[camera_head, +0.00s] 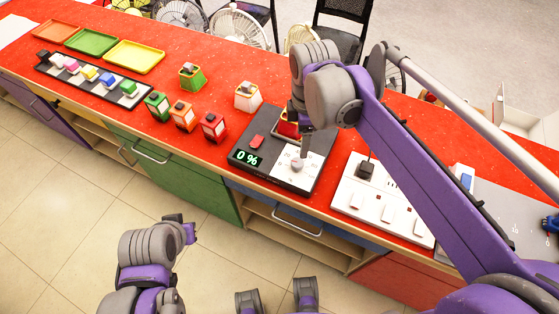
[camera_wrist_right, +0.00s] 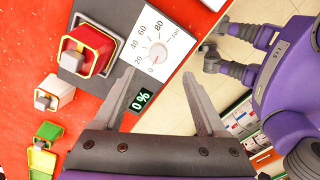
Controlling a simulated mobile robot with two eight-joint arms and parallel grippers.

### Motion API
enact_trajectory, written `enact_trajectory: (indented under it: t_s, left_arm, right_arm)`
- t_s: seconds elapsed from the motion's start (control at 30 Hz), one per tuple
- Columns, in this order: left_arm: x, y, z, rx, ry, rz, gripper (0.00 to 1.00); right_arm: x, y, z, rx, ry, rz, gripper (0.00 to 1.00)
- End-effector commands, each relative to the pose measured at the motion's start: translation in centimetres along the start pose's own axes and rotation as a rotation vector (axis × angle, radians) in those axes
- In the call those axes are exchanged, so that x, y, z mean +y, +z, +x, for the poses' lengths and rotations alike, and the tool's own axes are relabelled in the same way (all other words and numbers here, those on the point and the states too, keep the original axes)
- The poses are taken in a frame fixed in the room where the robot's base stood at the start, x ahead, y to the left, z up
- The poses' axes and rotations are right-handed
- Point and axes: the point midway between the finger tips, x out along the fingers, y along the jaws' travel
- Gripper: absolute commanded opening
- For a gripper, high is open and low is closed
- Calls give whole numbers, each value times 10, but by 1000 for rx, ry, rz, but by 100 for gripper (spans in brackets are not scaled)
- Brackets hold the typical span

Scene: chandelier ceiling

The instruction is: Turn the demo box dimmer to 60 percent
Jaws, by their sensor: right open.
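The dark demo box (camera_head: 240,150) stands on the red counter. Its display (camera_head: 248,158) reads 0 %, and it also shows in the right wrist view (camera_wrist_right: 141,100). The white dimmer knob (camera_wrist_right: 157,52) sits on a white plate marked 0 to 100, its pointer towards 0. The knob also shows in the head view (camera_head: 298,165). My right gripper (camera_wrist_right: 158,73) is open just in front of the knob, its fingers apart and not around it. In the head view the arm partly hides the box. My left arm is at lower left; its fingers cannot be made out.
A red switch (camera_head: 257,142) and a red lamp (camera_head: 288,129) are on the box. Red (camera_head: 213,127), orange (camera_head: 183,116) and green lamps (camera_head: 157,106) stand left of it. A white socket strip (camera_head: 350,188) lies to the right.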

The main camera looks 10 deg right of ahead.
Motion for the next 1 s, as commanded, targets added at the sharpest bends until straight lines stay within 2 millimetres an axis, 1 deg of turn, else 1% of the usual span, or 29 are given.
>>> enact_trajectory:
  t_s: [0.07, 0.17, 0.27, 0.5, 0.7, 0.83, 1.0]
  left_arm:
    - [0, 1, 1, -1, 0, 0, 0]
    - [0, 2, 2, -1, 0, 0, 0]
    - [0, 2, 3, -2, 0, 0, 0]
    - [0, 5, 6, -4, 0, 0, 0]
    - [0, 7, 8, -5, 0, 0, 0]
    - [0, 8, 9, -6, 0, 0, 0]
    - [0, 8, 9, -6, 0, 0, 0]
  right_arm:
    - [5, -4, 1, -4, -17, -58, 74]
    - [6, -5, 5, -6, -25, -85, 74]
    - [6, -5, 17, -6, -25, -86, 74]
    - [5, -4, 63, -5, -24, -83, 74]
    - [4, -4, 94, -5, -23, -82, 74]
    - [4, -4, 104, -5, -23, -82, 74]
    - [4, -4, 108, -5, -23, -82, 74]
